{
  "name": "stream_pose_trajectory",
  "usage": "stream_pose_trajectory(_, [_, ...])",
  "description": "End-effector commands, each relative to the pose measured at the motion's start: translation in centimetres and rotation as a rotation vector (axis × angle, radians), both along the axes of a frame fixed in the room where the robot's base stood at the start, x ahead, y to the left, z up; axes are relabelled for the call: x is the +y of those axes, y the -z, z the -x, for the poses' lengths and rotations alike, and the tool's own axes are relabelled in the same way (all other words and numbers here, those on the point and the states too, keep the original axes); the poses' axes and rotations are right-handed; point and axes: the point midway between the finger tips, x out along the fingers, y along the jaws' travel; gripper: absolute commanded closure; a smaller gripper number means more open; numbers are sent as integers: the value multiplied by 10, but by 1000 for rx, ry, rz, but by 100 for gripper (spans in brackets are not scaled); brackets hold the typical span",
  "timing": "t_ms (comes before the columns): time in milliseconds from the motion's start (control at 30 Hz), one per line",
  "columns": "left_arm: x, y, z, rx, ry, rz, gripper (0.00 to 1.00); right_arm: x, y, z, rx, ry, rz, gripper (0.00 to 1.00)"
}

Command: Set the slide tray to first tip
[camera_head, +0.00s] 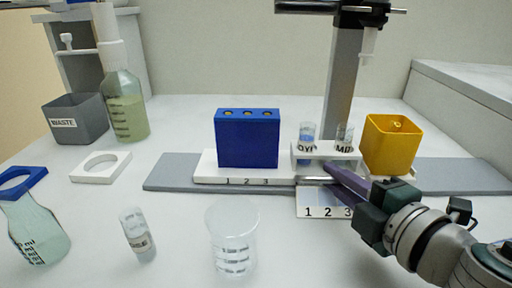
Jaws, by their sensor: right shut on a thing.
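The white slide tray (207,168) sits on a long grey rail (168,175). It carries a blue block (247,140) with several round openings on top, a white holder (300,160) with two labelled tubes, and a yellow cup (390,145). The numbers 1 2 3 show on its front edge below the blue block. My right gripper (333,172) reaches in from the right and is shut at the tray's front, on what looks like a thin metal handle (312,180); its fingers partly hide the grip. A pipette tip (368,45) hangs from the stand above the tube holder. My left gripper is out of view.
A white plate numbered 1 2 3 (308,207) lies before the tray. A clear beaker (232,240), a small vial (138,235) and a flask (38,232) stand in front. A waste bin (77,122), bottle (124,108) and white ring plate (88,175) are left. The grey upright (343,90) rises behind.

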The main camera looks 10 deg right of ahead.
Motion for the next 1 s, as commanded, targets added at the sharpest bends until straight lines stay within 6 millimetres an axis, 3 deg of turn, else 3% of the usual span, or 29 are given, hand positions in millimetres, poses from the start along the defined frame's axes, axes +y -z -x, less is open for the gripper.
stream_pose_trajectory(100, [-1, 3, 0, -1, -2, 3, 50, -35, 1, 10, 0, 3, 7, 100])
stream_pose_trajectory(500, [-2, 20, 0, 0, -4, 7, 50, -137, 1, 39, -1, 2, 4, 100])
stream_pose_trajectory(700, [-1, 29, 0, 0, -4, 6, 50, -173, 1, 49, -2, 2, 3, 100])
stream_pose_trajectory(1000, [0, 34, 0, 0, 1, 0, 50, -199, -1, 56, -3, 1, 1, 100])
